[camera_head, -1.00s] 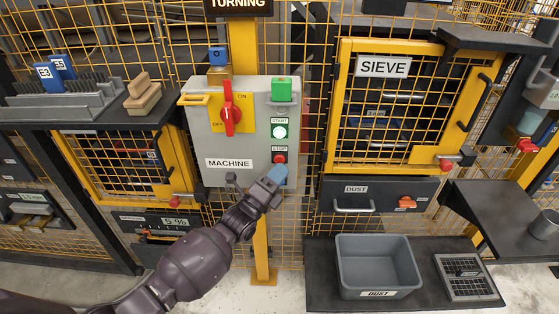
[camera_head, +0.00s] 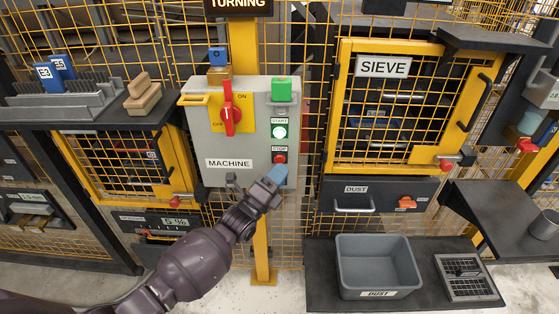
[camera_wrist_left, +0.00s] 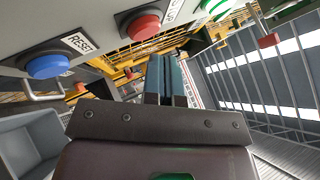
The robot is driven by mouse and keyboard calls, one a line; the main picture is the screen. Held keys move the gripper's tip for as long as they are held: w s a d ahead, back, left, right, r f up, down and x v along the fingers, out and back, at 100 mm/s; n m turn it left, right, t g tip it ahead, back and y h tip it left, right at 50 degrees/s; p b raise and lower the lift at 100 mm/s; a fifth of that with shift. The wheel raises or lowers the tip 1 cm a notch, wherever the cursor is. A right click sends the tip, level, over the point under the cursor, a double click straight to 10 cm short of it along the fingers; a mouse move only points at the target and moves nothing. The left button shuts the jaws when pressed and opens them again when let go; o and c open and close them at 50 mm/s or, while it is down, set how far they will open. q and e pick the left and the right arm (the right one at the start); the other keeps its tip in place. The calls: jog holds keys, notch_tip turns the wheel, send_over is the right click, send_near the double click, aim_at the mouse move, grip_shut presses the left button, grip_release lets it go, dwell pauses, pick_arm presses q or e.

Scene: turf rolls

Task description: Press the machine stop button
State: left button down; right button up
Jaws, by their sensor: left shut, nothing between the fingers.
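The grey machine box (camera_head: 225,147) hangs on the yellow post. Its red stop button (camera_head: 280,158) sits low on the right side, under the lit green start button (camera_head: 279,132). My left gripper (camera_head: 278,174) is shut and empty, its tips just below the stop button in the head view. In the left wrist view, the stop button (camera_wrist_left: 140,23) shows above and a little left of the gripper's teal fingers (camera_wrist_left: 165,72), with a visible gap. A blue reset button (camera_wrist_left: 47,65) is further left there. My right gripper is not in view.
A red rotary switch (camera_head: 229,108) and a green block (camera_head: 281,89) are on the box. To the right are the sieve cabinet (camera_head: 334,120), a dust drawer (camera_head: 381,189) and a grey dust bin (camera_head: 345,250). A dark shelf (camera_head: 60,124) is at the left.

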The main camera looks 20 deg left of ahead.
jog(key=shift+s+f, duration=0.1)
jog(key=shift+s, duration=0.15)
pick_arm(q)
jog(key=shift+w, duration=0.15)
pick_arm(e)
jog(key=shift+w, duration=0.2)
pick_arm(q)
jog(key=shift+w+a, duration=0.1)
jog(key=shift+w, duration=0.2)
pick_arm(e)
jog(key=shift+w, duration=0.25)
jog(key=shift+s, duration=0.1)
